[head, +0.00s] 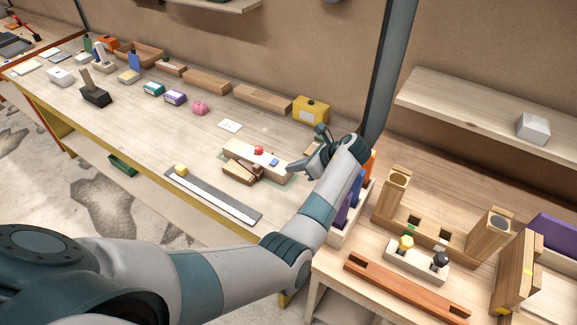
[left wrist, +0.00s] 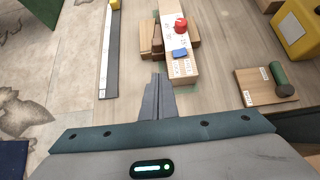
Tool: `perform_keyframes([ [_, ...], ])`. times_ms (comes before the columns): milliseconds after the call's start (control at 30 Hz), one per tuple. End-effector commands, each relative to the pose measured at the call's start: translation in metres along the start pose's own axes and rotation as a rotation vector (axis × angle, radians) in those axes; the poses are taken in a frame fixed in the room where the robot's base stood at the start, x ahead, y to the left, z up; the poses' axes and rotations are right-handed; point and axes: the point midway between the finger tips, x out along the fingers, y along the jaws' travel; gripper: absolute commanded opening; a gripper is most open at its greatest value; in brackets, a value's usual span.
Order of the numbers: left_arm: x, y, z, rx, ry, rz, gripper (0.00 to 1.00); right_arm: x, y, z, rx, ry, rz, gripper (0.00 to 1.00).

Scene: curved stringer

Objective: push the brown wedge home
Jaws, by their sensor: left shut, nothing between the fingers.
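A pale wooden block (head: 277,172) lies on the long bench with a red knob (head: 258,150) and a small blue piece (head: 273,162) on top. The block also shows in the left wrist view (left wrist: 180,73). Brown wooden pieces (head: 240,172) sit against its near side, also in the left wrist view (left wrist: 146,38); which is the wedge, and how deep it sits, I cannot tell. My left gripper (head: 296,171) is just right of the block's end. In the left wrist view its fingers (left wrist: 157,82) are shut and empty, apart from the brown pieces.
A grey metal strip (head: 212,197) with a yellow block (head: 181,169) lies along the near bench edge. A yellow box (head: 311,110) stands behind. A green cylinder on a wooden plate (left wrist: 262,88) lies right of the gripper. A second table (head: 340,277) holds wooden fixtures.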

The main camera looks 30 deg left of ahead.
Motion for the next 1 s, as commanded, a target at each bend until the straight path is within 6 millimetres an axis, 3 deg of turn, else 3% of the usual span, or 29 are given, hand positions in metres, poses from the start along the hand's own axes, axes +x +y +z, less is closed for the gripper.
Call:
perform_keyframes([
  [200, 0.031, 0.001, 0.001, 0.000, -0.002, 0.003, 0.00, 0.000, 0.009, -0.002, 0.001, 0.004, 0.010, 0.00],
  [567, 0.093, 0.000, 0.003, -0.001, -0.001, 0.002, 0.00, 0.000, 0.005, -0.001, 0.002, 0.003, 0.006, 0.00],
  [800, 0.114, 0.000, 0.021, -0.003, 0.000, 0.001, 0.00, 0.006, -0.005, -0.002, 0.004, 0.004, -0.005, 0.00],
  [1000, 0.118, 0.001, 0.027, -0.001, 0.000, 0.001, 0.00, 0.007, -0.006, -0.002, 0.003, 0.004, -0.006, 0.00],
])
